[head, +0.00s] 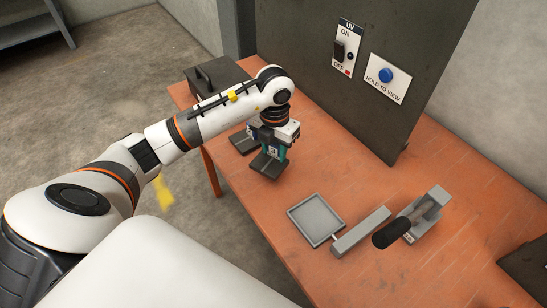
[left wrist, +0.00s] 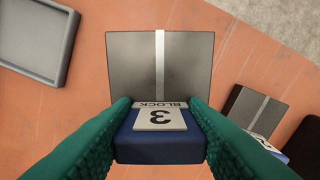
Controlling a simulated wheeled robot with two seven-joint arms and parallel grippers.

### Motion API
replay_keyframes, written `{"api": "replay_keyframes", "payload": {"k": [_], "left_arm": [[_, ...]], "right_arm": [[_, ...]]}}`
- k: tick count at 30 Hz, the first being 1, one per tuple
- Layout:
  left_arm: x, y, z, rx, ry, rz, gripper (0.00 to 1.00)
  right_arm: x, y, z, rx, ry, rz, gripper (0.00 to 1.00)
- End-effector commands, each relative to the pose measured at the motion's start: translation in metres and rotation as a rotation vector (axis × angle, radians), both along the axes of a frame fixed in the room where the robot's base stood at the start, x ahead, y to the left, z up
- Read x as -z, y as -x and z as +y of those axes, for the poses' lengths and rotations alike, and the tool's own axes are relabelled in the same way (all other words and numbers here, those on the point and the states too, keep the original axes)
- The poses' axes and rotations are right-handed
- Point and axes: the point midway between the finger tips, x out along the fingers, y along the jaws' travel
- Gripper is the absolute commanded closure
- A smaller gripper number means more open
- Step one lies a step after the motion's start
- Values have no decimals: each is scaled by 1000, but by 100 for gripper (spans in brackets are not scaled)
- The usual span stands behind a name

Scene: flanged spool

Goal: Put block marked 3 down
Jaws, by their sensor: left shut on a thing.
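The block marked 3 (left wrist: 160,122) is blue with a white label reading "BLOCK 3" in the left wrist view. My left gripper (head: 273,152) is shut on it, with a teal finger on each side. A dark square pad with a pale stripe (left wrist: 133,70) lies just beyond the block in the left wrist view; the same pad also shows under the gripper in the head view (head: 266,167). I cannot tell whether the block touches the pad. My right gripper is not in view.
A second dark striped pad (left wrist: 243,105) lies beside the first, with another labelled block partly visible near it. A grey tray (head: 316,220), a grey bar and a stand with a black cylinder (head: 392,232) are on the orange table. A dark panel (head: 350,100) stands behind.

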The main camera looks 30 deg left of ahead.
Motion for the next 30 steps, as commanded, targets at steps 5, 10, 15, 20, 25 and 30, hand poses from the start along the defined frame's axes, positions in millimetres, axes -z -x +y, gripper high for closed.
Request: {"api": "replay_keyframes", "payload": {"k": [5, 10, 15, 20, 25, 30], "left_arm": [[12, -1, 0, 0, 1, -1, 100], [34, 0, -1, -1, 2, 1, 100], [45, -1, -1, 2, 1, -4, 100], [45, -1, 0, 1, 1, -4, 100], [49, 0, 0, 1, 0, -2, 54], [48, 0, 0, 1, 0, -2, 38]], "right_arm": [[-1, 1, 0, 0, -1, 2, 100], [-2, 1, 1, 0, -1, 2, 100], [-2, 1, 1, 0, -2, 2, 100], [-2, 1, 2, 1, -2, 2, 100], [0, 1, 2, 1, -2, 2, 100], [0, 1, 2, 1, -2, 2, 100]]}}
